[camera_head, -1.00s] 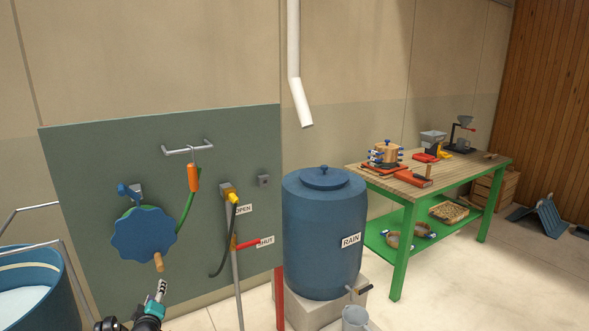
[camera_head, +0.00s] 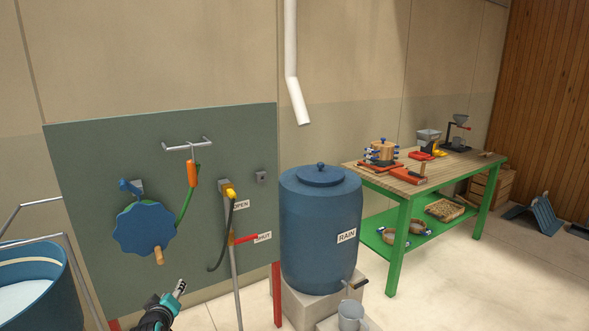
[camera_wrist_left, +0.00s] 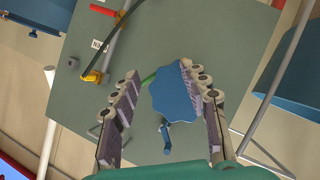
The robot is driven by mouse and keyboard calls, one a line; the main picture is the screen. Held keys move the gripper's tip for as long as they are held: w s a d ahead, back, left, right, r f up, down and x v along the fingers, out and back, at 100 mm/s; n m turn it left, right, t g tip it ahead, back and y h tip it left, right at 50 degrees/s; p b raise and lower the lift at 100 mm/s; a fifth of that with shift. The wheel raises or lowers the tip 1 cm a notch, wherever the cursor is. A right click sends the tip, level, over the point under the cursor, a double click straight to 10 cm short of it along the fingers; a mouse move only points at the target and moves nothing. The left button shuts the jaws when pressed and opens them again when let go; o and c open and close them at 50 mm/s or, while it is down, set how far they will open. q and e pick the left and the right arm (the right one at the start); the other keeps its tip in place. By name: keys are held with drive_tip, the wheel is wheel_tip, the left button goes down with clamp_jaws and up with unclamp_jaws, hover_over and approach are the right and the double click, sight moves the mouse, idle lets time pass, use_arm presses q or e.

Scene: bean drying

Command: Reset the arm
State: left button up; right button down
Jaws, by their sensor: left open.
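My left gripper (camera_head: 180,288) is at the bottom left of the head view, in front of and below the green-grey wall panel (camera_head: 85,220). In the left wrist view its two fingers (camera_wrist_left: 160,105) are spread apart with nothing between them touching. The wheel also shows between the fingers in the wrist view (camera_wrist_left: 172,97), farther away. My right gripper is not in view.
An orange-handled hose (camera_head: 193,173) hangs from a bar on the panel. A red lever (camera_head: 245,239) sits on a pipe beside it. A blue rain barrel (camera_head: 320,235) stands right of the panel, a green-legged workbench (camera_head: 403,245) beyond. A blue tub (camera_head: 60,285) stands at the left edge.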

use_arm(q)
drive_tip(key=s+d+r+m+g+h, duration=0.25)
drive_tip(key=s+d+m, duration=0.25)
drive_tip(key=s+d, duration=0.85)
drive_tip(key=s+d+f+m+g, duration=0.2)
drive_tip(key=s, duration=0.7)
drive_tip(key=s+d+f+m+g, duration=0.1)
drive_tip(key=s+d+m, duration=0.1)
drive_tip(key=s, duration=0.6)
drive_tip(key=shift+s+f+m+g, duration=0.35)
drive_tip(key=shift+m, duration=0.05)
drive_tip(key=shift+h, duration=0.25)
